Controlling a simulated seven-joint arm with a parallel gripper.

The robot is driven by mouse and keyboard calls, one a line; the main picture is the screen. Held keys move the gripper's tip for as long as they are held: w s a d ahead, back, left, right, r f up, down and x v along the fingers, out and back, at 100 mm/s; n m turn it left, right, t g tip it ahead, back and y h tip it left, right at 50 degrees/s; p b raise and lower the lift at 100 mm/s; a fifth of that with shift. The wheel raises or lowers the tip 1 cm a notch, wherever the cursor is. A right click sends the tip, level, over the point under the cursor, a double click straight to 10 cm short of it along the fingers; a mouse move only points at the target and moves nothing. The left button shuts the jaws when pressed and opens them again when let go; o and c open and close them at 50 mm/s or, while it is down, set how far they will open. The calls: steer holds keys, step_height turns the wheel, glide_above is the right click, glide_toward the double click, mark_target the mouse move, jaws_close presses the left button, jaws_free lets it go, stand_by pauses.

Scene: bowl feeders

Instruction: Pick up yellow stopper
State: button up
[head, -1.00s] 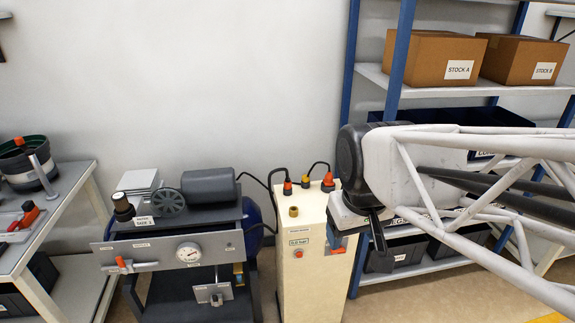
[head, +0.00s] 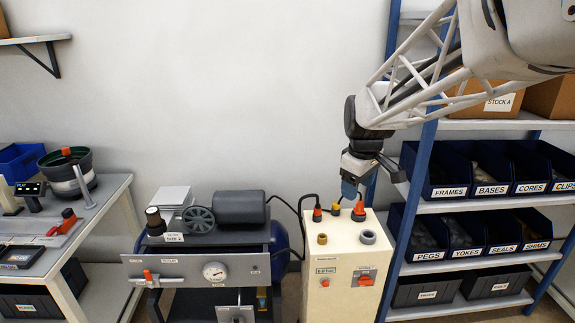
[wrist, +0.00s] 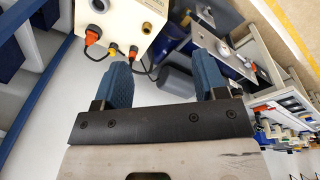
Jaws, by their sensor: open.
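The yellow stopper (head: 335,209) is small and stands at the back of the top of a cream cabinet (head: 341,250), between two orange-red plugs. In the wrist view the yellow stopper (wrist: 113,47) shows beyond the left fingertip, outside the space between the fingers. My gripper (head: 350,188) is above the back of the cabinet, slightly right of the stopper, pointing down. In the wrist view my gripper (wrist: 162,70) is open, with two blue ribbed fingers and nothing between them.
Orange-red plugs (head: 317,212) (head: 358,211) with black cables flank the stopper closely. A brass fitting (head: 322,238) and a grey ring (head: 368,237) are at the cabinet's front top. A compressor (head: 240,207) stands left; a shelf with blue bins (head: 438,192) stands right.

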steer(key=w+d+f+n, duration=0.1)
steer(key=w+f+n, duration=0.2)
steer(key=w, duration=0.8)
steer(key=n+g, duration=0.2)
steer(key=n, duration=0.7)
glide_above(337, 204)
steer(key=f, duration=1.9)
steer(key=shift+s+d+f, duration=0.1)
steer(key=shift+s+f, duration=0.1)
steer(key=shift+f, duration=0.15)
steer(key=shift+w+d+f, duration=0.1)
steer(key=shift+w+f, duration=0.2)
steer(key=shift+f, duration=0.15)
steer(key=shift+f, duration=1.25)
steer(key=shift+f, duration=2.6)
